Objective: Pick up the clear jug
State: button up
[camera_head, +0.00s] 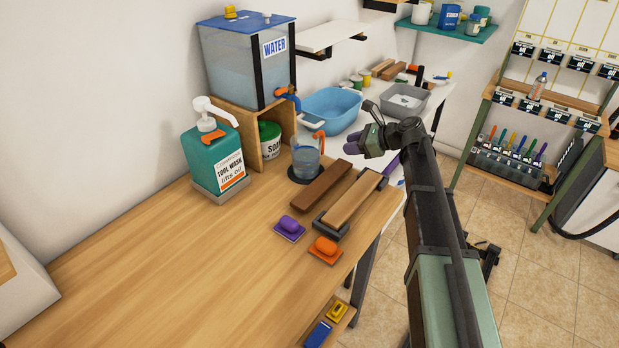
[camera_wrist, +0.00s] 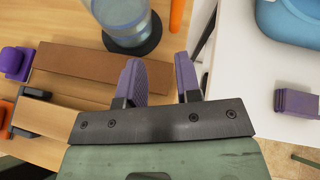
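The clear jug (camera_head: 305,162) stands upright on a round dark mat on the wooden bench, with an orange handle (camera_head: 319,139) at its right. In the wrist view the jug (camera_wrist: 120,14) is cut off by the top edge, and the orange handle (camera_wrist: 176,14) is beside it. My gripper (camera_head: 362,143) is to the right of the jug in the head view, apart from it. Its two purple fingers (camera_wrist: 160,72) are open with nothing between them, and they point toward the jug's side of the bench.
A blue WATER tank (camera_head: 240,75) on a wooden stand, a white SOAP tub (camera_head: 270,142) and a green pump bottle (camera_head: 213,160) stand left of the jug. A blue basin (camera_head: 332,106) is behind it. Brown planks (camera_head: 321,186) lie in front. The bench's front left is clear.

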jog(key=w+a, duration=0.1)
jog(key=w+a+f+m+b, duration=0.1)
jog(key=w+a+m+y+b, duration=0.1)
jog(key=w, duration=0.1)
jog(key=shift+w+a+f+t, duration=0.1)
jog(key=shift+a+f+t, duration=0.25)
jog(key=shift+a+t, duration=0.05)
jog(key=shift+w+a, duration=0.15)
jog(key=shift+a, duration=0.15)
jog(key=b+x, duration=0.2)
jog(key=x, duration=0.3)
jog(key=shift+f, duration=0.15)
grip_shut()
